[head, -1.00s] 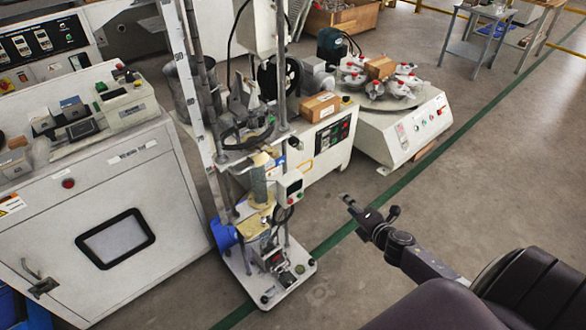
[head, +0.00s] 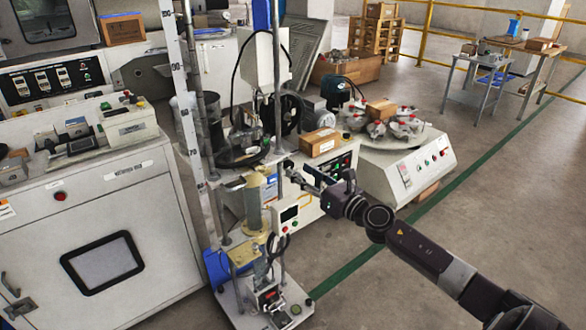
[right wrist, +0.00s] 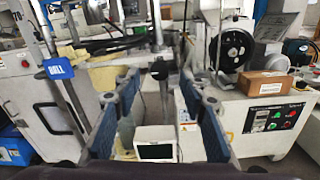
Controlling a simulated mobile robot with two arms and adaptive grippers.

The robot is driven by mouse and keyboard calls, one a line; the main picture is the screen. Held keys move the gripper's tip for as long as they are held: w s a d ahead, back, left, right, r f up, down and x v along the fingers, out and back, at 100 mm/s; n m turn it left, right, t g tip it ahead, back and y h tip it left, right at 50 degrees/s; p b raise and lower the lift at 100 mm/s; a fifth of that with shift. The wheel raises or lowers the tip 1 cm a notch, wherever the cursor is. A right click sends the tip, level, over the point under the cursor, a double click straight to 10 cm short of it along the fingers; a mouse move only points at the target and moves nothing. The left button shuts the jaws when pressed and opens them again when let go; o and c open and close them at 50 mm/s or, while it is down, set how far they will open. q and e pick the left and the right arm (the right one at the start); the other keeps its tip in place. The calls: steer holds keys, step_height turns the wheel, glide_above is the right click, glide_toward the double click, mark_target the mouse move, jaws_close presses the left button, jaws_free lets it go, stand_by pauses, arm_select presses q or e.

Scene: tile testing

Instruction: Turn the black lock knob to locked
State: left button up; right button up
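A small black knob (head: 288,165) sits on the vertical metal post of the test stand, left of my right gripper in the head view. In the right wrist view a dark clamp part (right wrist: 160,70) on the post shows between the fingertips; I cannot tell its knob's turn position. My right gripper (head: 306,174) reaches in from the right, close to the knob and apparently short of it. Its two blue-grey fingers are spread apart and empty in the right wrist view (right wrist: 158,82). My left gripper is not in view.
A small display box (head: 289,214) hangs on the stand below the gripper, also seen low between the fingers. A cardboard box (head: 321,142) sits on the white machine behind. A white cabinet (head: 100,215) stands left.

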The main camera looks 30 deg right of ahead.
mark_target(291, 166)
steer(key=shift+w+a, duration=0.15)
steer(key=shift+w, duration=0.85)
steer(key=shift+w+a, duration=0.1)
steer(key=shift+w, duration=0.9)
jaws_close()
